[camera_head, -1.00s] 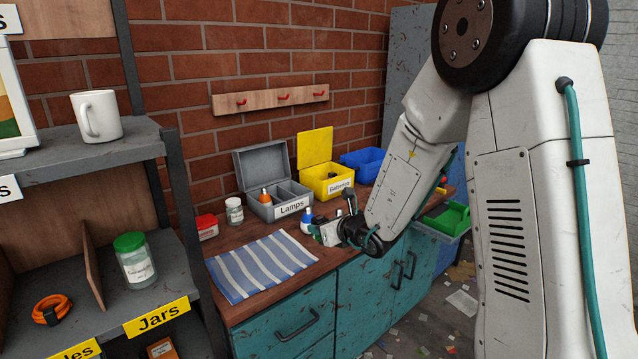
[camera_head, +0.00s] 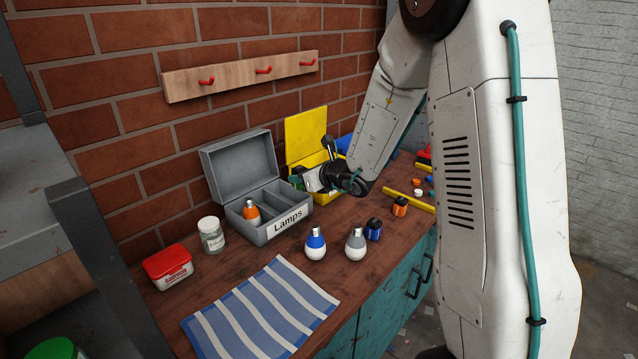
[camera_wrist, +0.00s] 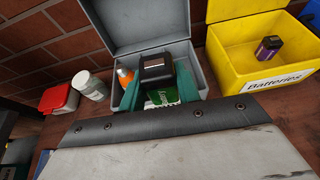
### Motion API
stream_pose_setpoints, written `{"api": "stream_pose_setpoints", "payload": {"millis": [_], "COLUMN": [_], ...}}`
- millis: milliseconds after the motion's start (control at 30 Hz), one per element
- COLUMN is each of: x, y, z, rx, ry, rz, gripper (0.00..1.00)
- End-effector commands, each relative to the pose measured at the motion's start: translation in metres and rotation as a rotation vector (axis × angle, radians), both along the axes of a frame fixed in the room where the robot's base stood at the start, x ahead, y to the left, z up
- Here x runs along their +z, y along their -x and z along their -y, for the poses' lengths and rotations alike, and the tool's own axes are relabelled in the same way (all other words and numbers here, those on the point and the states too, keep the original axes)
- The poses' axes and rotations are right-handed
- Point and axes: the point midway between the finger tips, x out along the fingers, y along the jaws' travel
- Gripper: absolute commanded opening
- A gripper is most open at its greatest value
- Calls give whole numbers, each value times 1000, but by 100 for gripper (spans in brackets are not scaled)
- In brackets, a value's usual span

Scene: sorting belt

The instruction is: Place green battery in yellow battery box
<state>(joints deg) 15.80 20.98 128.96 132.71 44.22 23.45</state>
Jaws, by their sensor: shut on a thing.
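The green battery (camera_wrist: 160,97) with a dark cap is held between the two teal fingers of my gripper (camera_wrist: 159,85) in the wrist view. There it appears in front of the grey Lamps box. In the head view my gripper (camera_head: 301,183) is near the right edge of the Lamps box, in front of the yellow battery box (camera_head: 325,198); it hides part of that box. The yellow battery box (camera_wrist: 270,71) is open, labelled Batteries, and stands right of the gripper in the wrist view. A purple-and-black battery (camera_wrist: 268,48) is inside it.
The open grey Lamps box (camera_head: 281,222) holds an orange lamp. Blue (camera_head: 315,243) and grey (camera_head: 355,243) lamps, blue (camera_head: 373,230) and orange (camera_head: 400,205) batteries and a yellow bar (camera_head: 408,201) are on the counter. A striped cloth (camera_head: 260,310) lies in front.

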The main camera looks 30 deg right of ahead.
Motion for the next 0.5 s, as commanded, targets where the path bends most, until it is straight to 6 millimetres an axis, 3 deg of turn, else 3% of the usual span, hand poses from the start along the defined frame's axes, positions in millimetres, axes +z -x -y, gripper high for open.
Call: {"api": "stream_pose_setpoints", "payload": {"millis": [33, 100, 300, 400, 500], "x": [3, 5, 7, 7, 5], "y": [-3, -3, 13, 22, 23], "z": [31, 70, 158, 182, 193], "rx": [-7, -3, 15, 23, 30], "ry": [3, 2, 0, 1, -1], "rz": [2, 3, 1, 1, 1], "gripper": [7, 7, 7, 7, 7]}}
